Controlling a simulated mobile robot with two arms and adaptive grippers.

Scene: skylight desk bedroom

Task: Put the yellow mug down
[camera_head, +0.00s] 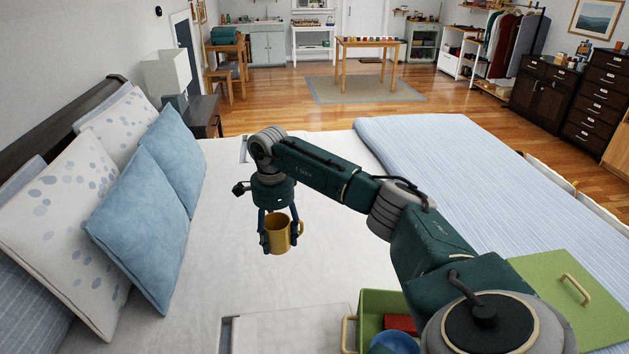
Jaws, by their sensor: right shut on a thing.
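The yellow mug (279,235) is in the middle of the camera_head view, upright, with its handle toward the right. My right gripper (278,238) points down and is shut on the mug, one finger on each side. The mug is over the white sheet of the bed (330,250); I cannot tell whether its base touches the sheet. My left gripper is not in view.
Blue pillows (147,210) and a spotted pillow (65,230) lie on the left. A folded striped blanket (470,165) covers the far right. A green box (375,305) holding red and blue things is in front, beside a green lid (545,295). The sheet around the mug is clear.

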